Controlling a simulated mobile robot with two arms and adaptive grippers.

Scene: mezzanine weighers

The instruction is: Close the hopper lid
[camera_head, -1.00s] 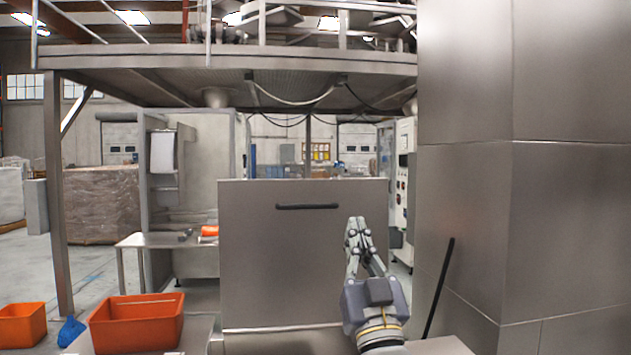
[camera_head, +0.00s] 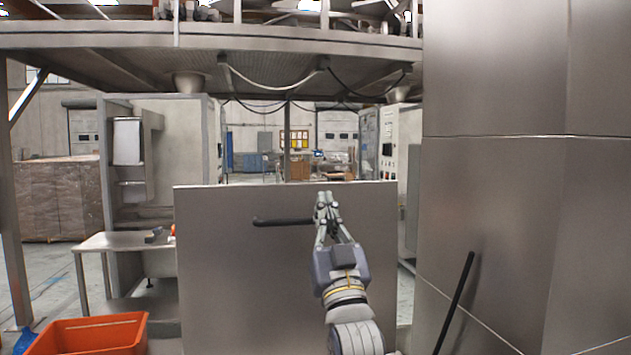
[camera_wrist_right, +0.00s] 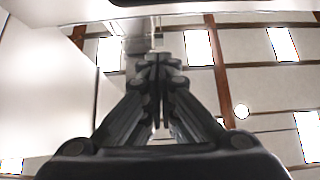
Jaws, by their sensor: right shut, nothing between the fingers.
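The hopper lid (camera_head: 240,265) is a flat grey metal panel standing upright, open, in the middle of the head view. Its black bar handle (camera_head: 280,222) runs across its upper part. My right gripper (camera_head: 326,198) is shut and empty, pointing up. In the head view it overlaps the right end of the handle; whether it touches the lid or handle I cannot tell. The right wrist view shows its closed fingers (camera_wrist_right: 157,62) against the ceiling, with a pale smooth surface at left. The hopper opening is hidden. My left gripper is out of view.
A tall grey metal cabinet (camera_head: 500,200) with a slanted black bar (camera_head: 456,300) stands close on the right. An orange bin (camera_head: 95,335) is at lower left. A steel table (camera_head: 110,242) stands behind it. A mezzanine deck (camera_head: 250,42) spans overhead.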

